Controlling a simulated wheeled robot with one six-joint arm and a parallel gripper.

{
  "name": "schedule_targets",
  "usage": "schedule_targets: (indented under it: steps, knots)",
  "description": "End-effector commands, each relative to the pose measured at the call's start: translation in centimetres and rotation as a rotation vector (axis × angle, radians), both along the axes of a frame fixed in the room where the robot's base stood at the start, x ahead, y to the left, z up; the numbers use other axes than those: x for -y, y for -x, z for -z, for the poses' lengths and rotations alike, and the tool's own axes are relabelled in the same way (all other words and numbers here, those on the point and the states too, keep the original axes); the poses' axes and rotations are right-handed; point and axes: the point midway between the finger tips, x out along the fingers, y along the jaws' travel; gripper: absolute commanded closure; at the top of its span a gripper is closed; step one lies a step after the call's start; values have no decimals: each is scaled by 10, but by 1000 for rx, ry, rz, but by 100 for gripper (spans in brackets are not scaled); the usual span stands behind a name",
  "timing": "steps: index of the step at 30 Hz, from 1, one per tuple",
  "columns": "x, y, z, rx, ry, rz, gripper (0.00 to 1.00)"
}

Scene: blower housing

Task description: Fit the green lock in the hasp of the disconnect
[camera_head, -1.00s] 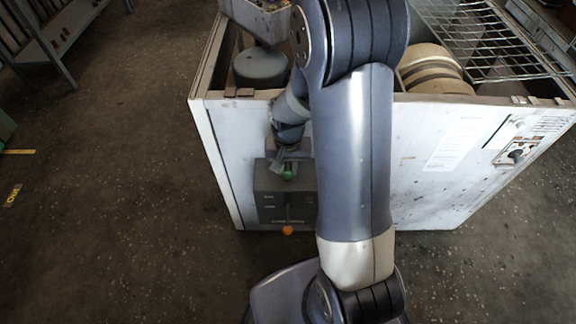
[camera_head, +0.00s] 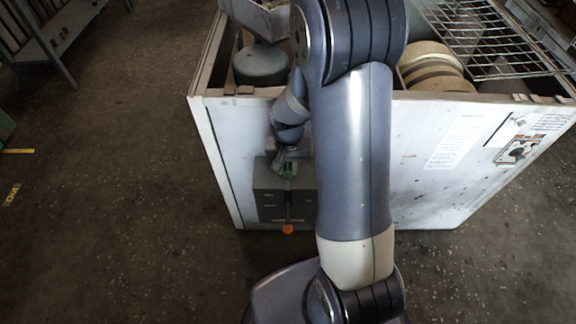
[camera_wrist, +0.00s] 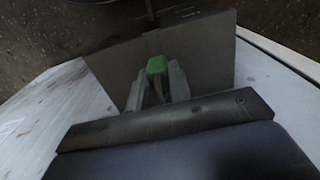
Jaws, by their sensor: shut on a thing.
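The green lock (camera_wrist: 157,66) is held between the two fingers of my gripper (camera_wrist: 158,86) in the wrist view. In the head view the lock (camera_head: 288,170) is a small green patch at the upper part of the disconnect, below my gripper (camera_head: 287,163). The disconnect is a dark grey box (camera_head: 270,205) on the front of the white housing. It also shows in the wrist view (camera_wrist: 205,55), just beyond the lock. The hasp cannot be made out, and I cannot tell whether the lock touches it.
The white housing (camera_head: 440,165) stands open at the top, with a wire rack (camera_head: 490,40) and round parts inside. An orange knob (camera_head: 287,229) sits at the disconnect's lower edge. A shelf (camera_head: 50,40) stands back left.

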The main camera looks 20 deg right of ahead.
Motion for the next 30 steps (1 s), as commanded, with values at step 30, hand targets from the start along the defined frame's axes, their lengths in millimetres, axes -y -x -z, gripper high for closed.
schedule_targets:
  steps: [30]
  knots:
    - [0, 0, 15, 0, 0, 0, 59]
